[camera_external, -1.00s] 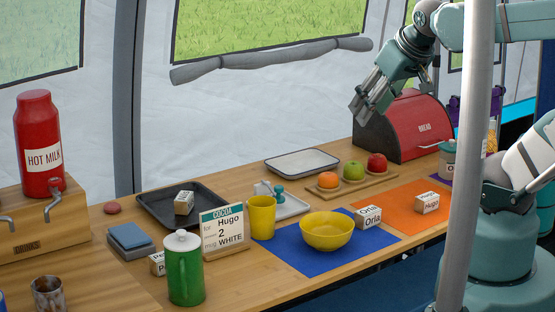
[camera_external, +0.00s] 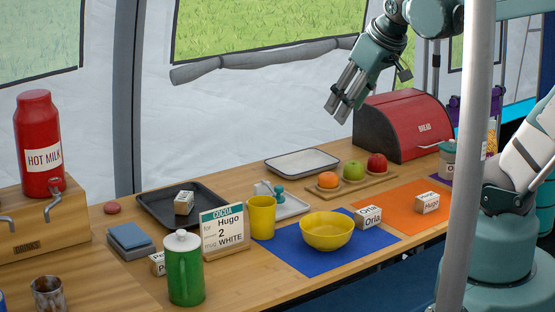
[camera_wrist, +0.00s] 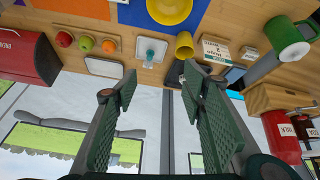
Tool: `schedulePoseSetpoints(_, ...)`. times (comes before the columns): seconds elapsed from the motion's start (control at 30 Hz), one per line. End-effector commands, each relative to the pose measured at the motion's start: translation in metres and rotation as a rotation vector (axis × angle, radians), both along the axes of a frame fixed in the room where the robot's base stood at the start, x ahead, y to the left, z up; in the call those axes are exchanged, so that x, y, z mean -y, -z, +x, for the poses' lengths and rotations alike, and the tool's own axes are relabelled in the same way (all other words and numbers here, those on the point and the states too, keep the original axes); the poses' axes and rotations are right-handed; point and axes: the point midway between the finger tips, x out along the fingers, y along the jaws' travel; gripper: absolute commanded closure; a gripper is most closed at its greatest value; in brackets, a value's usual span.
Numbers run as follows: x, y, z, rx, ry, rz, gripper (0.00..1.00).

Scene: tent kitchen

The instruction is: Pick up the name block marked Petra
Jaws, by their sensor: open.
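A white-faced name block (camera_external: 157,263) stands behind the green pot (camera_external: 185,268) in the external view. Only its left part shows, with a letter that looks like P; the rest is hidden. Another block (camera_external: 184,202) lies in the dark tray (camera_external: 150,212), its lettering too small to read. A block marked Orla or Oria (camera_external: 368,217) stands on the blue mat's edge, and one marked Hugo (camera_external: 427,203) on the orange mat. My gripper (camera_external: 341,109) is open and empty, high above the back of the counter. Its spread fingers also show in the wrist view (camera_wrist: 158,72).
An order card (camera_external: 222,232), yellow cup (camera_external: 262,217) and yellow bowl (camera_external: 327,231) stand mid-counter. A red bread bin (camera_external: 420,125), fruit board (camera_external: 382,184) and pale tray (camera_external: 302,161) are further back. A blue sponge-like block (camera_external: 130,237) lies left of the pot.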

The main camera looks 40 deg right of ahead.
Motion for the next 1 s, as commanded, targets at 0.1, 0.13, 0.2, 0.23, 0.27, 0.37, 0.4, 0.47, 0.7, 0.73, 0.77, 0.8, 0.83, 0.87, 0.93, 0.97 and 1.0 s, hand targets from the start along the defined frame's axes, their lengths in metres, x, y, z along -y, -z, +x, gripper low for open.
schedulePoseSetpoints(0.1, -0.013, 0.001, 0.014, -0.022, -0.057, -0.021, 0.59)
schedulePoseSetpoints(0.13, -0.016, 0.002, 0.018, -0.027, -0.072, -0.026, 0.59)
schedulePoseSetpoints(0.2, -0.024, 0.003, 0.025, -0.039, -0.105, -0.039, 0.59)
schedulePoseSetpoints(0.23, -0.027, 0.004, 0.029, -0.045, -0.119, -0.044, 0.59)
schedulePoseSetpoints(0.27, -0.031, 0.005, 0.031, -0.050, -0.134, -0.049, 0.59)
schedulePoseSetpoints(0.37, -0.042, 0.007, 0.043, -0.068, -0.182, -0.066, 0.59)
schedulePoseSetpoints(0.4, -0.047, 0.009, 0.047, -0.075, -0.202, -0.074, 0.59)
schedulePoseSetpoints(0.47, -0.055, 0.011, 0.053, -0.085, -0.231, -0.083, 0.59)
schedulePoseSetpoints(0.7, -0.085, 0.022, 0.078, -0.125, -0.349, -0.124, 0.59)
schedulePoseSetpoints(0.73, -0.090, 0.024, 0.081, -0.130, -0.364, -0.130, 0.59)
schedulePoseSetpoints(0.77, -0.094, 0.025, 0.084, -0.135, -0.379, -0.134, 0.59)
schedulePoseSetpoints(0.8, -0.099, 0.028, 0.088, -0.141, -0.398, -0.141, 0.59)
schedulePoseSetpoints(0.83, -0.103, 0.030, 0.091, -0.146, -0.413, -0.146, 0.59)
schedulePoseSetpoints(0.87, -0.108, 0.032, 0.094, -0.152, -0.428, -0.151, 0.59)
schedulePoseSetpoints(0.93, -0.118, 0.037, 0.100, -0.162, -0.464, -0.162, 0.59)
schedulePoseSetpoints(0.97, -0.122, 0.039, 0.103, -0.166, -0.478, -0.167, 0.59)
schedulePoseSetpoints(1.0, -0.128, 0.042, 0.107, -0.173, -0.498, -0.174, 0.59)
